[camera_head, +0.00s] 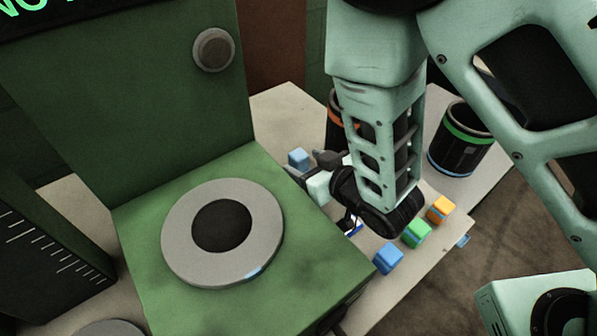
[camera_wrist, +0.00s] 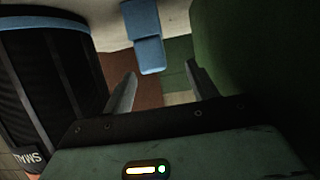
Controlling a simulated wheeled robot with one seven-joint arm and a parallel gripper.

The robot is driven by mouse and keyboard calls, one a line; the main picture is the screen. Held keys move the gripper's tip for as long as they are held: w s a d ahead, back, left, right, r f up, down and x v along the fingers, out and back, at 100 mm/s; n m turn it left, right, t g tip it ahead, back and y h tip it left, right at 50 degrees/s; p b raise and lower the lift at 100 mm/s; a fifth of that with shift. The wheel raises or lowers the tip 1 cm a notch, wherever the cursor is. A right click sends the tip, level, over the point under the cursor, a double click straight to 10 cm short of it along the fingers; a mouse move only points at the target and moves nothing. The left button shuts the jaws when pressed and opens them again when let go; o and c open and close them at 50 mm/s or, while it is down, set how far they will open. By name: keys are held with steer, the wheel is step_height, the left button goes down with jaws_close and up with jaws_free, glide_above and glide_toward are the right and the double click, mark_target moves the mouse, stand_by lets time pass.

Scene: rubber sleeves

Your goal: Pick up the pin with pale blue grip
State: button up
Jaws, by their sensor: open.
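A pale blue block-shaped grip (camera_head: 298,158) stands at the back of the table, just beyond my gripper (camera_head: 308,165). In the wrist view, a pale blue two-part piece (camera_wrist: 150,55) lies ahead of my gripper (camera_wrist: 161,70), near the left finger's side of the gap. The fingers are spread with nothing seen between them. I cannot tell the exact distance to the blue piece. Any pin shaft below the grip is hidden. Another blue grip (camera_head: 388,258) stands at the front, in a row with a green one (camera_head: 416,233) and an orange one (camera_head: 440,209).
A green housing (camera_head: 180,280) with a grey ring (camera_head: 180,250) stands left of my gripper. A black bin with a green band (camera_head: 465,135) is at the right; an orange-banded bin (camera_head: 335,115) is partly behind my arm. A dark bin (camera_wrist: 45,90) is close at left in the wrist view.

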mark_target(294, 154)
steer(key=b, duration=0.1)
steer(key=f+b, duration=0.1)
steer(key=b, duration=0.1)
steer(key=shift+w+a, duration=0.2)
steer(key=shift+w, duration=0.1)
steer(key=shift+w+a+b, duration=0.1)
steer(key=shift+w+b, duration=0.05)
steer(key=shift+b, duration=1.1)
steer(key=shift+r+b, duration=0.1)
steer(key=shift+b, duration=0.7)
steer(key=shift+w, duration=0.1)
steer(key=x, duration=0.5)
steer(key=shift+w+d, duration=0.3)
steer(key=c, duration=1.1)
